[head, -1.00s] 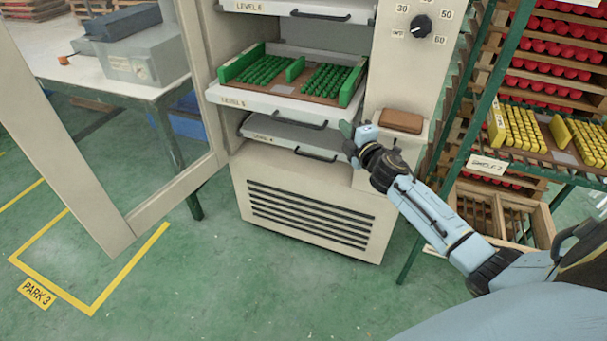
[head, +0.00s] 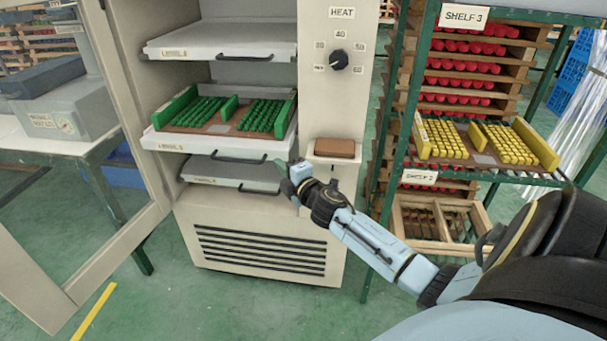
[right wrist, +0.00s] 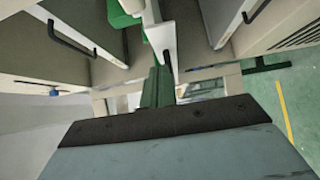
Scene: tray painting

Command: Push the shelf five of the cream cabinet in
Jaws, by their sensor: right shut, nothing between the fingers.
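The cream cabinet (head: 318,110) stands with its door swung open to the left. Shelf five (head: 172,139) sticks out past the cabinet front, with a black bar handle on its front edge. It carries a brown tray with green end walls and rows of green pieces (head: 263,113). My right gripper (head: 280,167) is shut and empty, close to the right front corner of shelf five; I cannot tell whether it touches. Its green fingers also show in the right wrist view (right wrist: 157,85), pointing between surfaces with handles. My left gripper is not in view.
The level 6 shelf (head: 180,45) is above and the lower shelf (head: 215,171) just below, both with bar handles. A green rack (head: 388,120) with yellow and red pieces stands close on the right. The open door (head: 105,110) bounds the left side. A brown block (head: 335,148) sits on the cabinet ledge.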

